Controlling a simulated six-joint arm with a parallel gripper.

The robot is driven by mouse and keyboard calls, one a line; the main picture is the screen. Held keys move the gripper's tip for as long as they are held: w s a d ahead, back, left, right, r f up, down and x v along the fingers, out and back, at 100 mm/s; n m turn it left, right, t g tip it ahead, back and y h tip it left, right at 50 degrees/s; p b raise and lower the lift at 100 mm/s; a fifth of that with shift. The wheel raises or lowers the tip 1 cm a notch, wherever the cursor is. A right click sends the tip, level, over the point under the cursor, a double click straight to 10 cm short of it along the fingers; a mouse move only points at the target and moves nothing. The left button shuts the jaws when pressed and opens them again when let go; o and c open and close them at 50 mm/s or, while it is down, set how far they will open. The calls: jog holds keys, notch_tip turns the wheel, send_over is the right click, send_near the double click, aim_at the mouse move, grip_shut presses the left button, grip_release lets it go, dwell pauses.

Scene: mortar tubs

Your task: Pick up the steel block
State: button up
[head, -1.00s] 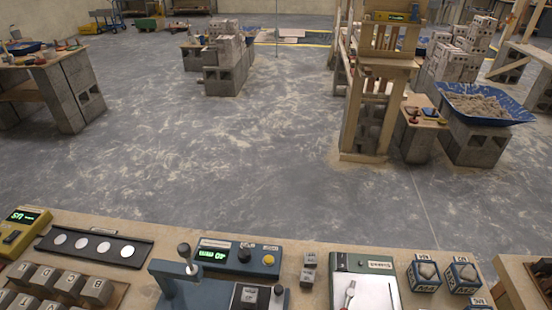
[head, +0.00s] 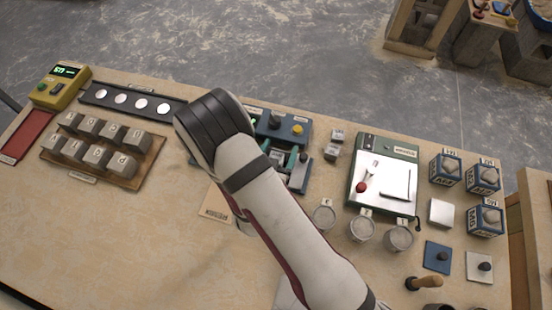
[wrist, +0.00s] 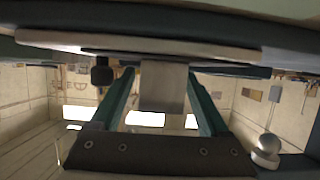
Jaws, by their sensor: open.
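In the wrist view, my gripper (wrist: 161,78) has its two teal fingers apart. A plain grey metal block, which looks like the steel block (wrist: 163,90), shows between them with a gap on each side. Its far end meets a flat plate edge at the top of this seemingly upside-down picture. In the head view, my gripper (head: 286,160) is low beside the blue device (head: 292,128) at the back middle of the table. My arm hides most of the device and the block there.
Blue cubes (head: 484,178) and a silver square piece (head: 441,212) lie farther right. A board of grey keys (head: 100,150) is left. The front left table is bare.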

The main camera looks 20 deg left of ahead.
jog(key=shift+w, duration=0.1)
grip_shut()
dwell(0.3)
